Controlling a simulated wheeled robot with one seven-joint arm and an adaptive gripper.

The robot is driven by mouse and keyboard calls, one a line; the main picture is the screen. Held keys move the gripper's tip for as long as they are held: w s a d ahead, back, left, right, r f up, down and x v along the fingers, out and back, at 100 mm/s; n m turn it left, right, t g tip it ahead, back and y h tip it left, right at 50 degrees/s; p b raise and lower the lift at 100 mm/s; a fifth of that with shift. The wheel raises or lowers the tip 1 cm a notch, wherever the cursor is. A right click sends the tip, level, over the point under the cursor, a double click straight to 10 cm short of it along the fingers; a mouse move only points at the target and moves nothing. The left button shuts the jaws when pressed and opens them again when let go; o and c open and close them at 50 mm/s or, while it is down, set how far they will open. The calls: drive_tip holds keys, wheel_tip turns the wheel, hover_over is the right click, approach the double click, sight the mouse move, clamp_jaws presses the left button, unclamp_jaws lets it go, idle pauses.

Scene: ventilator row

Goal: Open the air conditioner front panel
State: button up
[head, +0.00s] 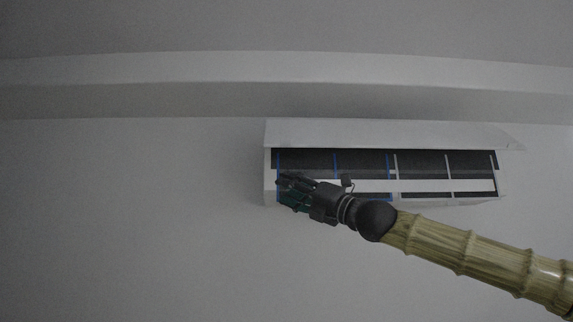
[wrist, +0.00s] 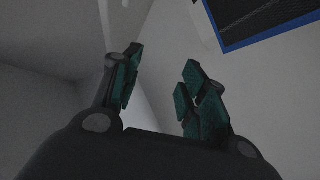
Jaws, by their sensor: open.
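The air conditioner (head: 270,187) is a long white unit mounted on the wall, right of centre in the head view. Its white front panel (head: 390,134) is swung up and sticks out along the top. Dark filters with blue and white frames (head: 440,163) show below it. My gripper (head: 286,189) is in front of the unit's lower left part and hides some of it. In the wrist view my gripper (wrist: 158,88) is open, with nothing between its green-padded fingers. A blue-edged dark filter (wrist: 250,20) shows at upper right there.
A ledge or beam (head: 200,85) runs along the wall just above the unit, below the ceiling. The wall (head: 130,200) left of and below the unit is bare, with free room in front of it.

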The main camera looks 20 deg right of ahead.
drive_tip(key=m+t+y, duration=0.1)
approach(287, 143)
drive_tip(key=p+x, duration=0.3)
drive_tip(key=x, duration=0.7)
drive_tip(key=shift+a+r+p, duration=0.15)
drive_tip(key=shift+p, duration=0.2)
clamp_jaws()
